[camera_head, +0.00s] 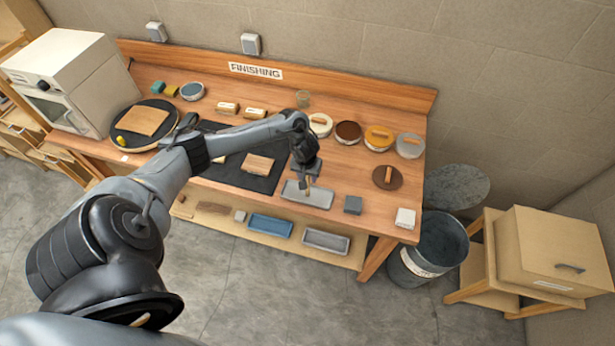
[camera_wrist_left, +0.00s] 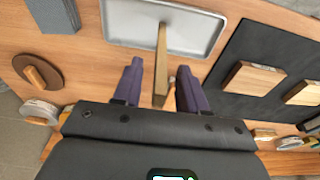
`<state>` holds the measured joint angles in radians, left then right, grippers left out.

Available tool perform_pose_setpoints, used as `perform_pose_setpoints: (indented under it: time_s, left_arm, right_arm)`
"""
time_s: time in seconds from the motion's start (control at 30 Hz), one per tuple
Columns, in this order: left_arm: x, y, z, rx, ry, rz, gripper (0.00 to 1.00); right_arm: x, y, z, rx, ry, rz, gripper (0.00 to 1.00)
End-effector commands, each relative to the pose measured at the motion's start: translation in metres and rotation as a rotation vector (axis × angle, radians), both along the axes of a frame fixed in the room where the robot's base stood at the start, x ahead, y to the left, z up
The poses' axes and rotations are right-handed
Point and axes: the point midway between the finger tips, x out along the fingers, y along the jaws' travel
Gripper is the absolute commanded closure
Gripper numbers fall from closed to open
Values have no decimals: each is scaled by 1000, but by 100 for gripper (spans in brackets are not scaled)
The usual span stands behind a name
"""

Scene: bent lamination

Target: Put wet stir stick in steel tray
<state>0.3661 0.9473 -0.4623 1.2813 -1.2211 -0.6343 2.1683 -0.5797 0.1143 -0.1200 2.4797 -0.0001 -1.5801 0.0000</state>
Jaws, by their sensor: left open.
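The steel tray (camera_head: 318,200) is a shallow grey rectangle near the front edge of the workbench; part of it also shows at the top of the left wrist view (camera_wrist_left: 125,25). My left gripper (camera_head: 308,178) is at the tray's back edge, pointing down. In the left wrist view its two purple fingers (camera_wrist_left: 160,88) are open. A narrow wooden stir stick (camera_wrist_left: 161,60) runs between them, with gaps visible on both sides, and its far end is over the tray. I cannot tell whether it touches the tray floor or whether its tip is wet. My right gripper is not in view.
A black mat (camera_head: 232,172) with wooden blocks lies left of the tray. A grey block (camera_head: 352,205) and a brown disc with a handle (camera_head: 388,178) are on its right. Several round containers, including a yellow one (camera_head: 379,137), stand behind. A metal bin (camera_head: 428,255) stands at the right.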

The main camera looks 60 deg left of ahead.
Motion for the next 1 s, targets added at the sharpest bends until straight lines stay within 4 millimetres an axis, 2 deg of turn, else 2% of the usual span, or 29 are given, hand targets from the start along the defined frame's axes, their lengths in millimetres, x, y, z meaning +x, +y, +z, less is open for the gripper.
perform_pose_setpoints:
  time_s: [0.5, 0.67, 0.77, 0.87, 0.97, 1.0]
  left_arm:
    - [-9, -8, 91, 3, -1, -2, 58]
    - [-10, -14, 101, 1, -5, -14, 58]
    - [-7, -32, 94, -2, -23, -80, 58]
    - [0, -70, 78, -4, -70, -218, 58]
    - [5, -128, 59, 1, -150, -408, 58]
    - [5, -155, 54, 7, -190, -488, 58]
  right_arm:
    - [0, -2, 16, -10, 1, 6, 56]
    - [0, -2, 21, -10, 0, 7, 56]
    - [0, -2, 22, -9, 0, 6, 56]
    - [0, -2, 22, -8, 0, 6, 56]
    - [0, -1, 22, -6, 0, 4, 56]
    - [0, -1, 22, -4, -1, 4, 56]
